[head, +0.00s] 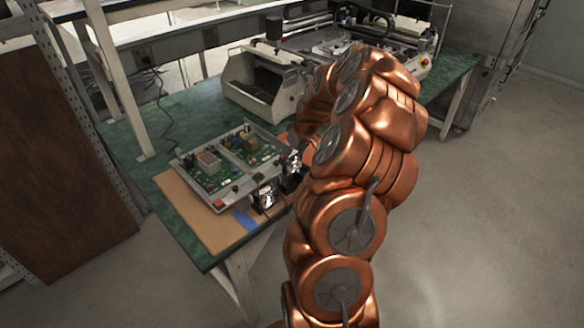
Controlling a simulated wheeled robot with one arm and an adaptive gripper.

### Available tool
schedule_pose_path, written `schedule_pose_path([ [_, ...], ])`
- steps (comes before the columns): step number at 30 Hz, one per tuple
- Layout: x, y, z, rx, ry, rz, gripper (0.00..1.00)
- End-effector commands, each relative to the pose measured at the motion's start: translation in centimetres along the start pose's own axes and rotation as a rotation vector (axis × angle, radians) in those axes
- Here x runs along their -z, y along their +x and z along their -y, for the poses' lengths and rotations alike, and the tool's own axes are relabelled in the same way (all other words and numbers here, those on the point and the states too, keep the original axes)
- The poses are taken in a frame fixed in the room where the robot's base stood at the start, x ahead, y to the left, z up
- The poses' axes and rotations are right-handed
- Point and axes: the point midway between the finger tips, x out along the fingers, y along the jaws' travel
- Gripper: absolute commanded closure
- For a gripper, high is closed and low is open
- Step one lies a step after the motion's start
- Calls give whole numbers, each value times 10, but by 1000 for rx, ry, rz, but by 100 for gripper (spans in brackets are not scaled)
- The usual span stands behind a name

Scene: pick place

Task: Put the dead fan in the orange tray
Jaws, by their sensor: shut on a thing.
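My gripper (277,185) is at the near right corner of the open circuit-board unit, partly hidden by my copper arm. It is shut on a small dark, square thing with a pale middle, which looks like the dead fan (266,198). The fan is at the bench's front edge, by a blue strip; I cannot tell whether it touches the surface. I cannot make out an orange tray; my arm hides part of the bench.
The open unit (217,186) with green boards lies on a brown mat (190,214) on the green bench (177,121). A beige machine (248,88) stands behind. Shelf posts rise at the left. The grey floor (480,230) is clear at right.

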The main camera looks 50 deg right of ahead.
Motion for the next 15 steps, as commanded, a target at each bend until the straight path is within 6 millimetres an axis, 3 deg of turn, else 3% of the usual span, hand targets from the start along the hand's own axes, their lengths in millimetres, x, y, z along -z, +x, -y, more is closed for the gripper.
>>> schedule_pose_path([
  [15, 11, -27, 1, 2, -2, 3, 56],
])
